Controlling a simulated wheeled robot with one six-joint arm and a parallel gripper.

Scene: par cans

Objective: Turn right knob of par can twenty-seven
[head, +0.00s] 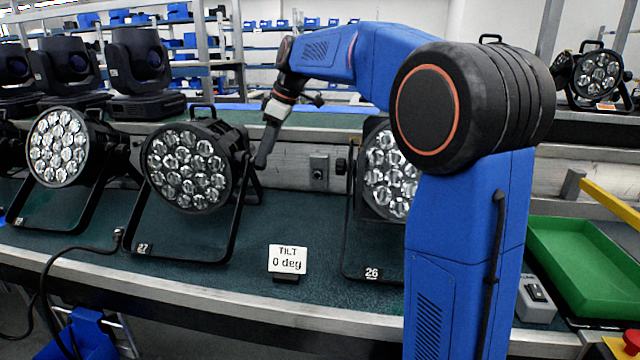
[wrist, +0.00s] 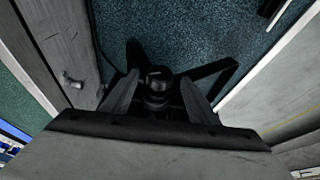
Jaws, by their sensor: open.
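Par can twenty-seven (head: 186,166) stands on the bench in the head view, with a round face of several lenses and a "27" label at the foot of its black stand. My gripper (head: 263,160) reaches down at its right side, by the stand's right arm. In the wrist view, the open fingers of my gripper (wrist: 160,78) stand on either side of a dark round knob (wrist: 157,88), with the black stand beyond it. Whether the fingers touch the knob I cannot tell. In the head view the knob is hidden by my gripper.
Par can 26 (head: 388,172) stands to the right, partly behind my arm. Another par can (head: 58,148) stands to the left. A green tray (head: 590,262) lies at the right.

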